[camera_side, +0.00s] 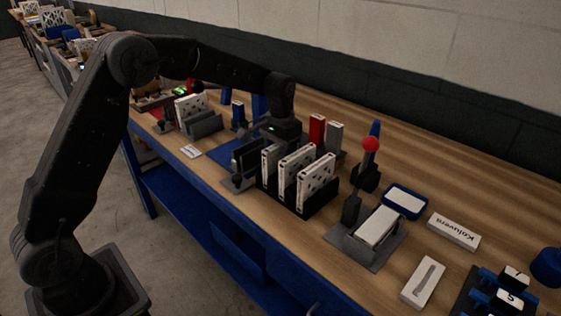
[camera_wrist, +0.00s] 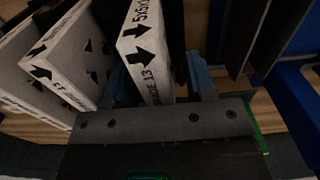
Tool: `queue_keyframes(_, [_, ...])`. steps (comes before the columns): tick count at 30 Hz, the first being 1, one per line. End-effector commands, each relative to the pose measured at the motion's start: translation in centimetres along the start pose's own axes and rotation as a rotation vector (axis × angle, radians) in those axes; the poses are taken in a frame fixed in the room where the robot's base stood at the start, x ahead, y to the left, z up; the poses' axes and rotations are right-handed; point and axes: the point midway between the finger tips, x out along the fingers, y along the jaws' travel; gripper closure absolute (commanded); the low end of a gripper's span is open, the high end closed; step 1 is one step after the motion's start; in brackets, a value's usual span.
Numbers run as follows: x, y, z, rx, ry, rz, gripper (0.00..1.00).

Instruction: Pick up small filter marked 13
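The small filter marked 13 (camera_wrist: 146,52) is a white box with black arrows and "GRADE 13" lettering. It stands upright in the wrist view, between the two blue fingers of my gripper (camera_wrist: 160,84). The fingers look spread, with a gap and a dark panel on its right side; I cannot see contact. In the side view, my gripper (camera_side: 282,136) is low over the back of the black rack (camera_side: 310,208). The leftmost white filter there (camera_side: 271,166) appears to be the same one; its marking is unreadable.
More white filters (camera_wrist: 70,58) stand close on its left in the wrist view, also seen in the rack (camera_side: 316,181). A dark slotted stand (camera_side: 247,157) is close on the other side. Red (camera_side: 317,131) and grey boxes stand behind. A red-knobbed lever (camera_side: 370,145) stands right.

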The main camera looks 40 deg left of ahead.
Motion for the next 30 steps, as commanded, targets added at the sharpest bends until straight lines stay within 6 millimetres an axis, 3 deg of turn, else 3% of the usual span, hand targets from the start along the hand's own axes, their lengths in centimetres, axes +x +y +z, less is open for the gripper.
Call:
queue_keyframes(2, [0.0,0.0,0.0,0.0,0.0,0.0,0.57])
queue_keyframes(15, [-0.1,0.0,0.0,0.0,0.0,0.0,0.99])
queue_keyframes(24, [-0.3,0.0,0.0,0.0,0.002,0.0,1.0])
queue_keyframes(30, [-3.2,0.0,-0.1,0.0,0.005,0.0,1.0])
